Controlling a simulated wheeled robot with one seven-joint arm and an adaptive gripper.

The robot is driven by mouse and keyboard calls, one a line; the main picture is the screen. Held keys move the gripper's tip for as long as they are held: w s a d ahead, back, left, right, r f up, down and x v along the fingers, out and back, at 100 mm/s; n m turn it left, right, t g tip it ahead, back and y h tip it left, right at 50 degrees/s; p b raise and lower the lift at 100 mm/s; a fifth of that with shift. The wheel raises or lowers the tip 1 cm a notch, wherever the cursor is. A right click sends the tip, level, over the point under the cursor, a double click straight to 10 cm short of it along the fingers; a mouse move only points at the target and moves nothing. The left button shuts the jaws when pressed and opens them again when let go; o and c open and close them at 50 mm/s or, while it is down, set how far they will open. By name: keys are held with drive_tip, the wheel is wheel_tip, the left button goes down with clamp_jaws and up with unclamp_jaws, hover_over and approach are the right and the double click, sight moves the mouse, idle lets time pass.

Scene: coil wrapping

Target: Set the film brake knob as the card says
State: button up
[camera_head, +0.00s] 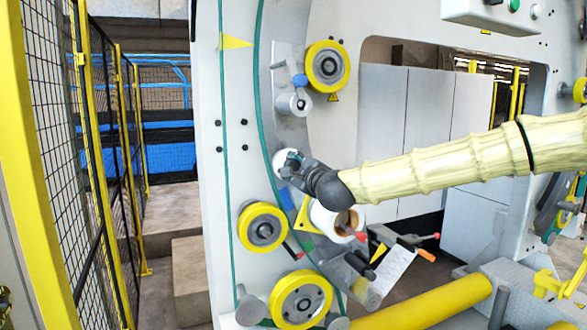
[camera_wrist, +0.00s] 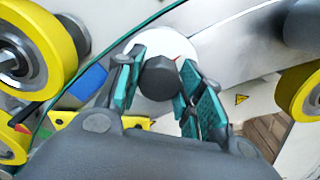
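A dark grey faceted knob (camera_wrist: 159,78) sits in front of a white round disc (camera_wrist: 150,106) in the wrist view. A thin red mark shows on the disc at the knob's upper right. My gripper (camera_wrist: 161,62) has its teal-padded fingers on both sides of the knob, close to it. Whether both pads press on it cannot be told. In the head view, my gripper (camera_head: 285,165) is at the white disc (camera_head: 281,158) on the curved grey plate, hiding the knob. I cannot make out a card with readable settings.
Yellow rollers stand above (camera_head: 327,66) and below (camera_head: 262,227) my gripper on the machine. A film roll (camera_head: 329,222) hangs just below my wrist. A small roller (camera_head: 294,103) sits above. A yellow-framed mesh fence (camera_head: 60,110) stands at the left.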

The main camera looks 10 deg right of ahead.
drive_tip(key=c, duration=0.3)
drive_tip(key=shift+c, duration=0.2)
drive_tip(key=n+b, duration=0.4)
drive_tip(key=shift+f, duration=0.2)
drive_tip(key=shift+n+b, duration=1.4)
drive_tip(key=shift+n, duration=1)
drive_tip(key=o, duration=1)
drive_tip(key=shift+r, duration=0.1)
drive_tip(key=shift+o, duration=0.2)
drive_tip(key=shift+s, duration=0.1)
